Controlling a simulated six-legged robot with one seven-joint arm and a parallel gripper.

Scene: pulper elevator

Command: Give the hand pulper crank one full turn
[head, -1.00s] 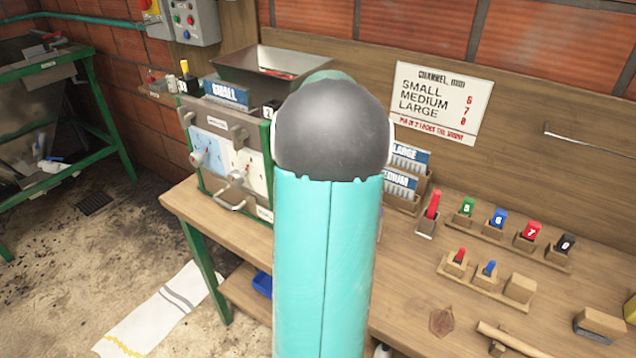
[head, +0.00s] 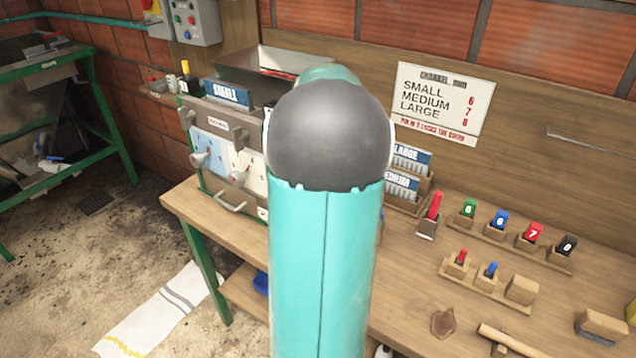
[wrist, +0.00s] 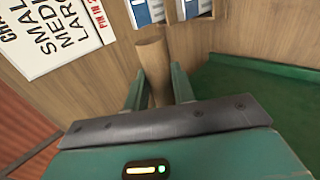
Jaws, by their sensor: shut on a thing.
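In the wrist view, my gripper (wrist: 159,92) has its two green fingers on either side of an upright wooden handle (wrist: 153,62), which looks like the crank's grip. The gripper is shut on it. The crank arm and its hub are not visible. In the head view, the pulper (head: 228,150) stands at the left end of the bench, with a metal hopper (head: 252,67) on top and a blue SMALL plate (head: 227,94). My turquoise arm covers the pulper's right side, and it hides the gripper and handle there.
The wooden bench (head: 405,290) carries numbered pegs (head: 501,219) and a rack of LARGE and MEDIUM plates (head: 409,180). A CHANNEL sign (head: 443,102) is on the wall behind. A green surface (wrist: 255,88) lies right of the handle in the wrist view.

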